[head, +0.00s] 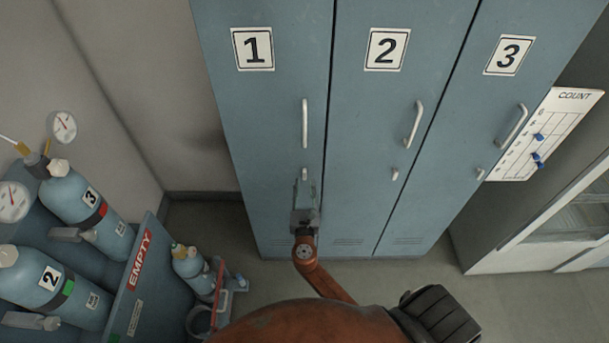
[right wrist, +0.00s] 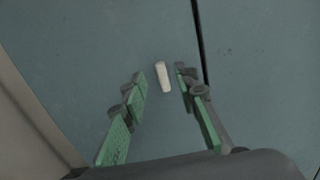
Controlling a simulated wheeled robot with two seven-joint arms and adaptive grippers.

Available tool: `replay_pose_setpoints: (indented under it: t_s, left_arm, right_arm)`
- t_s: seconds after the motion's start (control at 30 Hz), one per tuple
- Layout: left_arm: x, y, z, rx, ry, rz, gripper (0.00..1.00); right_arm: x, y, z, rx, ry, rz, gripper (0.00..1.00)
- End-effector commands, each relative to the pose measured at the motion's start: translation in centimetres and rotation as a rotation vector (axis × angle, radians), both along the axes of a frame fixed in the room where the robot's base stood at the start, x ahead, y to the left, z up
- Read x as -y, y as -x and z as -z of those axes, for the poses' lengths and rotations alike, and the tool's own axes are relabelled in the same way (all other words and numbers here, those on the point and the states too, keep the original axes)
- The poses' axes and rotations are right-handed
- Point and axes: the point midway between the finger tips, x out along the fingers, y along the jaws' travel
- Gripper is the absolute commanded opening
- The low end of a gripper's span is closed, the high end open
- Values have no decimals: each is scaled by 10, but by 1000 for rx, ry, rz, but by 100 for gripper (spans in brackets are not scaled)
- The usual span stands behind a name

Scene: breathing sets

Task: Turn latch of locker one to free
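Locker one (head: 265,125) is the blue-grey door under the "1" plate (head: 253,49), and it is shut. Its long pale handle (head: 305,123) stands upright near the right edge of the door. The small pale latch (head: 305,173) is below the handle, partly hidden by my right gripper in the head view. My right gripper (head: 305,188) is in front of the latch. In the right wrist view the latch (right wrist: 163,77) is nearly upright, slightly tilted, between the two open green-padded fingers (right wrist: 160,88), with a gap on each side. My left gripper does not show.
Lockers two (head: 375,130) and three (head: 470,130) stand shut to the right, with a count board (head: 545,135) beyond. At the left are a blue "EMPTY" rack (head: 150,270) with cylinders (head: 80,200) and a small cylinder on a cart (head: 195,270). Grey floor lies below the lockers.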

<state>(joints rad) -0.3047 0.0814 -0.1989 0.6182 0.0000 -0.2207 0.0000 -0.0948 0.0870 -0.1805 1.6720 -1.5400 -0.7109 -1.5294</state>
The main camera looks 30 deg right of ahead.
Motion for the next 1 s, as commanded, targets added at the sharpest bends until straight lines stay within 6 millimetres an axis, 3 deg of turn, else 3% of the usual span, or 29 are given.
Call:
replay_pose_setpoints:
  t_s: [0.3, 0.67, 1.0]
  left_arm:
    - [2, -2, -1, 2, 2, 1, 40]
    - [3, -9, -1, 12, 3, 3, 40]
    - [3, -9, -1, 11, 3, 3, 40]
  right_arm:
    - [23, -38, 1, 0, -1, 0, 28]
    - [27, -43, 1, -1, -4, -1, 28]
    - [26, -43, 1, -1, -4, -1, 6]
